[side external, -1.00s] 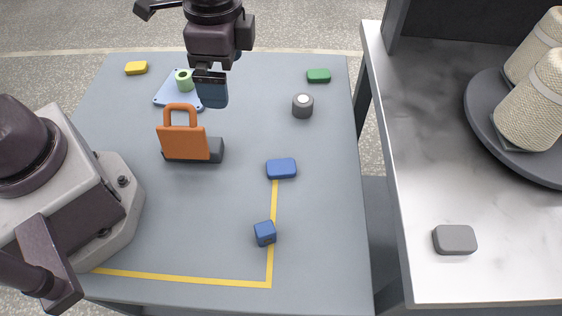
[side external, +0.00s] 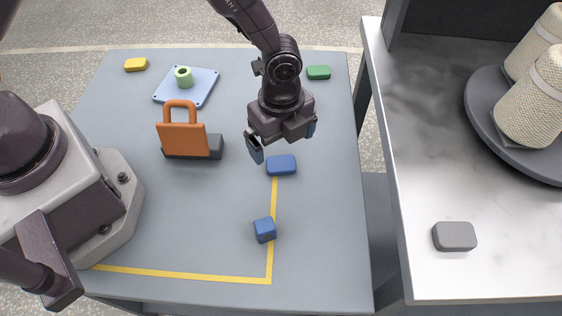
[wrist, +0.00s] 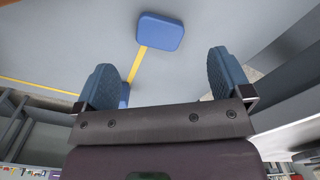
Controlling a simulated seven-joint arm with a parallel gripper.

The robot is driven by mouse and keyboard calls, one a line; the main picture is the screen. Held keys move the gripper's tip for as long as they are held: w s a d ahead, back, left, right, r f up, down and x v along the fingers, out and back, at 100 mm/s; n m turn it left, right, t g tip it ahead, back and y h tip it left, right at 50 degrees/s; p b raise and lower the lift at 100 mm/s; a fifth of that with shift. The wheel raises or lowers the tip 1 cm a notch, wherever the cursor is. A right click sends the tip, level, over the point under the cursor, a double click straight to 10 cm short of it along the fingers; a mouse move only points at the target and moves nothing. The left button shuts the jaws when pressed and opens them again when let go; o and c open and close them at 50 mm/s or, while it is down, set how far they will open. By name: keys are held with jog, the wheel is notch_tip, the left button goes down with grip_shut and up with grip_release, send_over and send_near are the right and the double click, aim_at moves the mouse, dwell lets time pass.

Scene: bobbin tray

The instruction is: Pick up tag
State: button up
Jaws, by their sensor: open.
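An orange tag-like piece with a loop handle (side external: 183,140) stands upright at a dark grey block (side external: 215,147), left of centre on the table. I take it to be the tag. My gripper (side external: 284,142) is open and empty, to its right, above the table near a flat blue block (side external: 281,166). In the wrist view my gripper (wrist: 162,78) has its two blue fingers wide apart. The flat blue block (wrist: 161,31) lies beyond them, and part of a small blue block (wrist: 124,95) shows beside the left finger. The orange piece is not visible there.
A light blue plate (side external: 203,91) holds a green hollow cylinder (side external: 184,78). Yellow (side external: 136,65) and green (side external: 318,73) blocks lie at the back. A small blue cube (side external: 264,230) sits by the yellow line. A metal counter (side external: 425,165) stands right. The table's front middle is clear.

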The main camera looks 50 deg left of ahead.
aim_at(281, 163)
jog(key=shift+f, duration=3.2)
jog(key=shift+c, duration=0.4)
jog(key=c, duration=0.9)
